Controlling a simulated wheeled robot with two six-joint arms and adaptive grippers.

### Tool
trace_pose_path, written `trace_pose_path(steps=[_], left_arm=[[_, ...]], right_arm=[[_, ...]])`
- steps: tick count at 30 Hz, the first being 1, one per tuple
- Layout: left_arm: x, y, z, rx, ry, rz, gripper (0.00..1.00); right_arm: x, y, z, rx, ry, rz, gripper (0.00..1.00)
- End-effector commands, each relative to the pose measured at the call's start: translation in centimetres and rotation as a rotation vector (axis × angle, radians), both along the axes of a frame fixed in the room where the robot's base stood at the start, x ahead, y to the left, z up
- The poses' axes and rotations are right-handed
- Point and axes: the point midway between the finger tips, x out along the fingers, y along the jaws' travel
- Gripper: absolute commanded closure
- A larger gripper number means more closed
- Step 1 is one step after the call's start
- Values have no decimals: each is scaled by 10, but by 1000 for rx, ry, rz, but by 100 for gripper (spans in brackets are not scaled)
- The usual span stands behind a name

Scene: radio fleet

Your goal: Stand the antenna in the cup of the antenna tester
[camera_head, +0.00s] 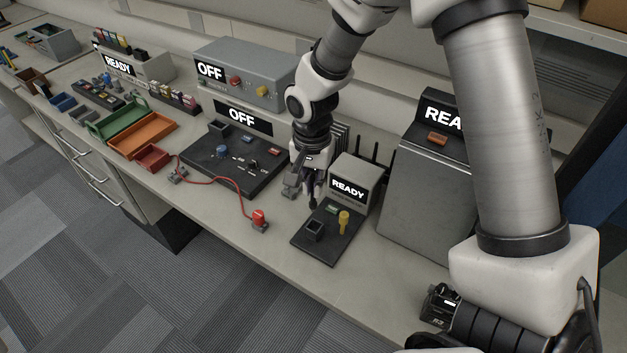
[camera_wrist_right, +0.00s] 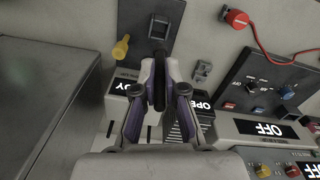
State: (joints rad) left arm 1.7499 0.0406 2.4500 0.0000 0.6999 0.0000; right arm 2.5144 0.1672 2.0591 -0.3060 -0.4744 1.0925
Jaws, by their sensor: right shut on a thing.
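The antenna tester is the grey box with a READY sign (camera_head: 350,186) and a dark base plate in front of it. On the plate are a square black cup (camera_head: 313,230) and a yellow knob (camera_head: 343,221). In the right wrist view the cup (camera_wrist_right: 159,27) is at the top, beyond the fingertips. My right gripper (camera_wrist_right: 160,92) is shut on a dark, stick-like antenna (camera_wrist_right: 159,75), pointing towards the cup in that view. In the head view my right gripper (camera_head: 305,183) is behind and left of the cup, apart from it. My left gripper is not in view.
A dark panel with an OFF sign (camera_head: 243,117) lies left of the tester. A red cable with a red plug (camera_head: 259,216) lies at the front. A large grey READY cabinet (camera_head: 425,200) stands at right. Green (camera_head: 121,120) and orange (camera_head: 142,136) trays sit further left.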

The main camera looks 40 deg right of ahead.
Motion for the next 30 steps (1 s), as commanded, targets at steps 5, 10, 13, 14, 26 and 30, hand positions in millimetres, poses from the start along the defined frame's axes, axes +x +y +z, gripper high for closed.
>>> trace_pose_path(steps=[5, 10, 13, 14, 26, 30], left_arm=[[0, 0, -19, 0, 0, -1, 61], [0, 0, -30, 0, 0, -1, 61], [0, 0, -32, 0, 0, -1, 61], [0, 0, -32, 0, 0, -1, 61], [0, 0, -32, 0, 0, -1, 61], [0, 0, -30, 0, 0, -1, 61]], right_arm=[[0, 0, -26, 1, 1, 0, 100], [0, 0, -43, 1, 1, 0, 100], [0, 0, -47, 0, 0, 0, 100], [0, 0, -47, 0, 0, 0, 100], [0, 0, -47, 1, -1, 0, 100], [0, 0, -46, 1, -1, 0, 100]])
